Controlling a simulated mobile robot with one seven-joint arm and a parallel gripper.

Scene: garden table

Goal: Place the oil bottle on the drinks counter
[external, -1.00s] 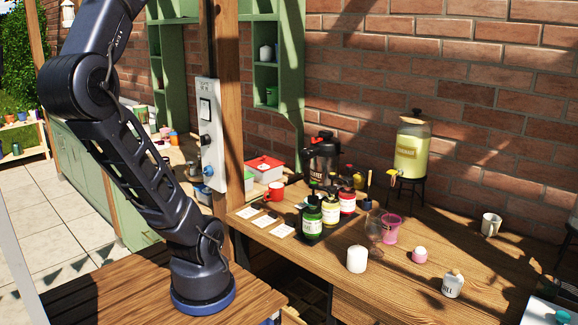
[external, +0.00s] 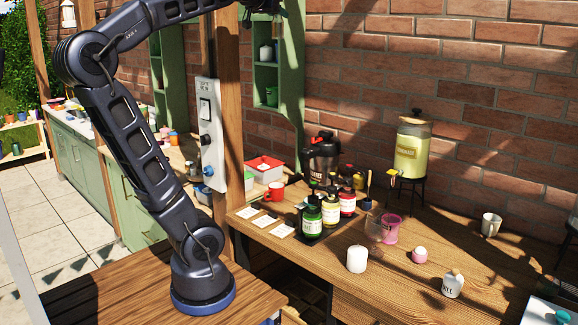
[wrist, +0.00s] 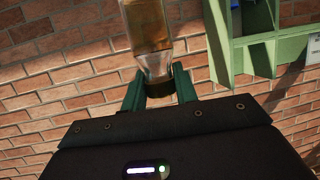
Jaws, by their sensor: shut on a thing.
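In the wrist view my gripper (wrist: 158,88) is shut on a clear bottle of amber liquid (wrist: 148,25), which I take to be the oil bottle. The green fingers are on either side of its dark cap end. The body extends toward the top of the picture and is cut off there. In the external view the end of my arm reaches the top edge, so the fingers and bottle do not show clearly. The wooden drinks counter (external: 400,285) stands along the brick wall, with a lemonade dispenser (external: 411,150) on it.
Green (external: 312,215), yellow (external: 331,208) and red-labelled (external: 347,203) bottles stand grouped on the counter. A white candle (external: 357,259), pink cup (external: 389,229), egg cup (external: 419,255), jar (external: 453,284) and mug (external: 491,225) stand around bare wood. A wooden post (external: 228,120) rises at left.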

